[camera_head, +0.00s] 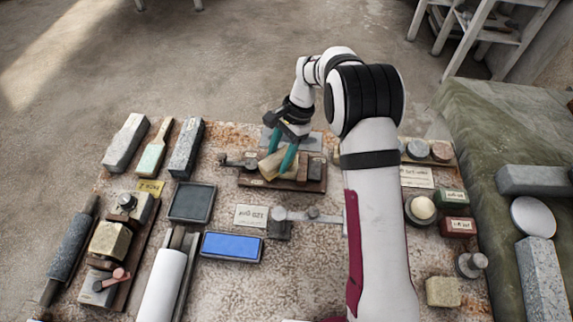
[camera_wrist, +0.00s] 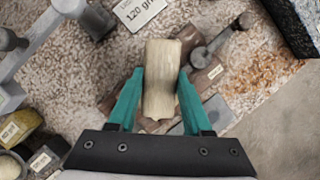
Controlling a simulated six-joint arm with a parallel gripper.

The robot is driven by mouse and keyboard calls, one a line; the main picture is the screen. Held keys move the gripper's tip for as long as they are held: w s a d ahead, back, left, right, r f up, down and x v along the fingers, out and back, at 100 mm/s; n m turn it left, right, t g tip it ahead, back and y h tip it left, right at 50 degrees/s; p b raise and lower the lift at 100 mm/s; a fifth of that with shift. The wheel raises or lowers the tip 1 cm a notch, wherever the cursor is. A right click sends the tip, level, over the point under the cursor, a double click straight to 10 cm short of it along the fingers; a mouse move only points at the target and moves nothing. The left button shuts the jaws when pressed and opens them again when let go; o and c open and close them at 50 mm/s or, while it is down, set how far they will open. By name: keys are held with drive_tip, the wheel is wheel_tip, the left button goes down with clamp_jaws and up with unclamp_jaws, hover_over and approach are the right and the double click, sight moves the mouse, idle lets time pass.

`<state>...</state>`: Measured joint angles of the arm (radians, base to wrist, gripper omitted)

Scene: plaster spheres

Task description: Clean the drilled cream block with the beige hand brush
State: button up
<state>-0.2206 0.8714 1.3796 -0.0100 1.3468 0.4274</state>
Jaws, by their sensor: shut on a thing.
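My gripper (camera_head: 281,152) has its teal fingers closed on a pale wood-grained piece, which I take to be the beige hand brush (camera_head: 268,166). In the wrist view the brush (camera_wrist: 162,72) sits between the fingers, its long side running away from the palm. The brush is over a dark wooden fixture (camera_head: 309,185) with a clamp lever at its left. The brush and fingers cover the middle of the fixture, so I cannot make out a drilled block there or any contact. A cream block (camera_head: 110,240) sits on another wooden fixture at the left; no holes are clear on it.
A blue pad (camera_head: 232,246), a dark tray (camera_head: 192,202) and a grit card (camera_head: 251,216) lie in front of the fixture. Several blocks and tools line the left side. Small labelled boxes (camera_head: 458,227) stand at the right, beyond my arm.

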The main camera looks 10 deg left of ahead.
drive_tip(key=shift+s+a, duration=0.3)
drive_tip(key=shift+w+d, duration=1.55)
drive_tip(key=shift+d, duration=0.05)
drive_tip(key=shift+s+a+r, duration=0.75)
drive_tip(key=shift+s+a, duration=0.05)
drive_tip(key=shift+r, duration=3.25)
drive_tip(key=shift+w, duration=0.1)
